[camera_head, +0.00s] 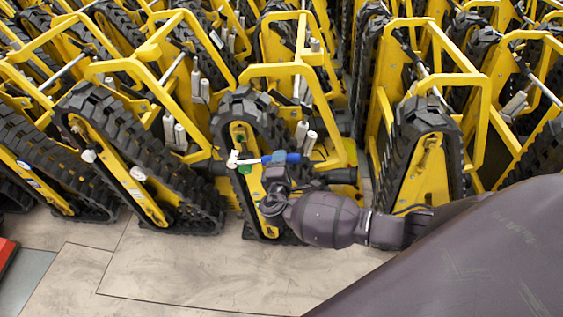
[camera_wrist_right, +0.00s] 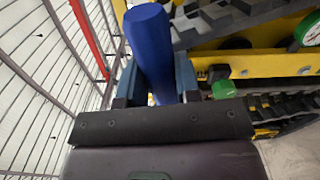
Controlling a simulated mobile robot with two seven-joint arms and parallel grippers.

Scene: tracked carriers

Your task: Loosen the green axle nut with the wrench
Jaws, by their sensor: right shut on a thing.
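My right gripper (camera_head: 276,167) is shut on the blue handle of the wrench (camera_head: 289,157). The handle (camera_wrist_right: 150,45) stands between the two fingers in the right wrist view. The wrench's pale head (camera_head: 234,160) points left, close against the front of a yellow tracked carrier. A green piece (camera_head: 245,169), apparently the axle nut, shows just below the head; I cannot tell whether the head sits around it. A green block, perhaps the same nut (camera_wrist_right: 223,89), shows right of the fingers in the right wrist view. My left gripper is not in view.
Yellow tracked carriers with black rubber tracks (camera_head: 428,130) stand close together on both sides and behind. A wire rack or fence (camera_wrist_right: 50,70) is at the left in the right wrist view. Bare floor (camera_head: 190,270) lies in front, with a red edge (camera_head: 6,252) at far left.

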